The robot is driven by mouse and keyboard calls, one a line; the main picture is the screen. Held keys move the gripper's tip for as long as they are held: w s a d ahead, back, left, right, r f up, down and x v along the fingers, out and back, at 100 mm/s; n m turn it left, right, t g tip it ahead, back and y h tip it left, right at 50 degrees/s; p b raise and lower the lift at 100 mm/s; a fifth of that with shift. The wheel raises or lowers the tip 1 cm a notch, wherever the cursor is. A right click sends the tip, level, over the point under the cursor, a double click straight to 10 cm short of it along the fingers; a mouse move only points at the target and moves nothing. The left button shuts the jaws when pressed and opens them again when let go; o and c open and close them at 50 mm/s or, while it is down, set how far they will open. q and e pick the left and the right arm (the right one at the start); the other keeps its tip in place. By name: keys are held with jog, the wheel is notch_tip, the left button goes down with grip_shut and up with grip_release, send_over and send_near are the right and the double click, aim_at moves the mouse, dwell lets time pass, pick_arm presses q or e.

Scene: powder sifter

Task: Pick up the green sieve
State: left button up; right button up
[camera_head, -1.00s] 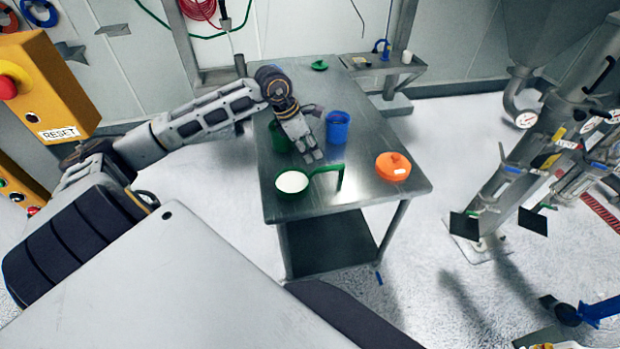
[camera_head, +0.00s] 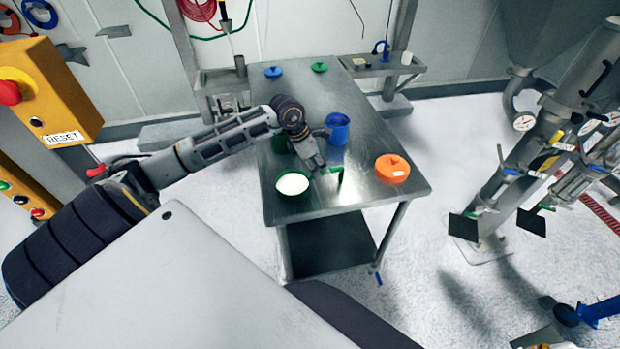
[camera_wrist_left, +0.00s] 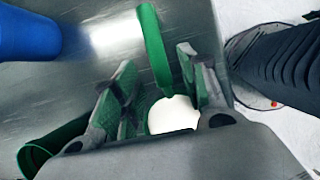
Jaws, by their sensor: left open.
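The green sieve (camera_head: 293,184) lies at the near left part of the steel table. It has a round green rim, a white inside and a green handle reaching to the right. My left gripper (camera_head: 318,171) is open, over the handle, and hides part of it. In the left wrist view the sieve's handle (camera_wrist_left: 152,42) runs up between the two spread fingers of the left gripper (camera_wrist_left: 147,72), and its white inside (camera_wrist_left: 172,115) shows behind them. I cannot tell whether the fingers touch the handle. My right gripper is not in view.
A blue container (camera_head: 337,130) stands just beyond the gripper, and a green container (camera_head: 280,144) stands partly behind the arm. Blue (camera_head: 273,72) and green (camera_head: 319,67) lids lie at the far end.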

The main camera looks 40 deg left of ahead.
pick_arm(q)
jog(key=shift+f, duration=0.1)
jog(key=shift+p+x, duration=0.65)
jog(key=shift+x, duration=1.85)
jog(key=shift+c, duration=0.4)
jog(key=shift+w, duration=0.1)
grip_shut()
